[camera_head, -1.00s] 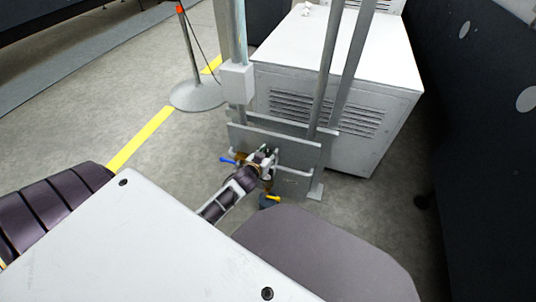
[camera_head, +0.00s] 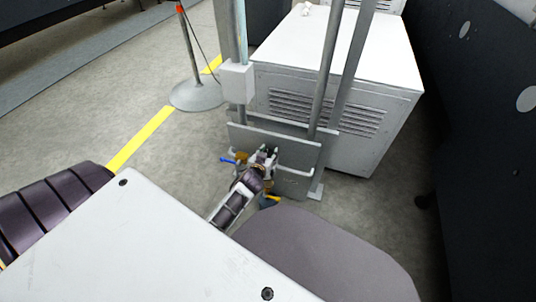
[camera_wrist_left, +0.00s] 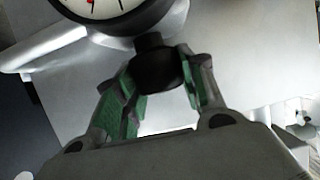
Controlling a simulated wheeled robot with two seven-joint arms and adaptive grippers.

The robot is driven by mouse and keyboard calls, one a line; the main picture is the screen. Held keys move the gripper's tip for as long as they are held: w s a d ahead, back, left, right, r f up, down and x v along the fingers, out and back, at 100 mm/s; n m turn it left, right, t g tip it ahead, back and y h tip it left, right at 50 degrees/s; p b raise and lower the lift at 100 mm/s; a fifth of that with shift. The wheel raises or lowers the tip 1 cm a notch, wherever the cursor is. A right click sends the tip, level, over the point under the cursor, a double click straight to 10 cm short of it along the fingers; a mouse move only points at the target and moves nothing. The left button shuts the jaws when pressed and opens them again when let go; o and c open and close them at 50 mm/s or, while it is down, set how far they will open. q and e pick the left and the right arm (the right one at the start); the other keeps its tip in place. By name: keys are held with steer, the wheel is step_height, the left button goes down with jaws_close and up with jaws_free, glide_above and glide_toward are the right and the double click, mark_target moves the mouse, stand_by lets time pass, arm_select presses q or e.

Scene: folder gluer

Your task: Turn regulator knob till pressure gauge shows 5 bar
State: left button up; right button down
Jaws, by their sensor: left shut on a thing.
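My left gripper (camera_head: 266,157) is at the grey panel in the head view. In the left wrist view its green-padded fingers (camera_wrist_left: 160,80) are shut on a black regulator knob (camera_wrist_left: 153,62), one finger on each side. The pressure gauge (camera_wrist_left: 108,14) shows just above the knob, with a white dial, dark rim, black marks and a bit of red. The top of its dial is cut off, so I cannot read the pressure. In the head view the gripper hides the knob and I cannot make out the gauge. My right gripper is not in view.
A grey panel (camera_head: 298,152) on upright posts carries the fittings. A blue lever (camera_head: 227,160) is left of the gripper; a yellow lever (camera_head: 271,198) is below it. A white vented cabinet (camera_head: 350,110) stands behind. A barrier post (camera_head: 197,96) stands on the floor at the left.

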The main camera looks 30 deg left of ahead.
arm_select(q)
steer(key=shift+r, duration=0.1)
stand_by(0.4)
steer(key=o, duration=0.7)
steer(key=shift+o, duration=1.6)
steer(key=shift+s, duration=0.1)
steer(key=shift+s+d+r, duration=0.2)
steer(key=shift+s+d, duration=0.05)
steer(key=shift+s, duration=0.4)
steer(key=v, duration=1)
steer(key=shift+r, duration=0.2)
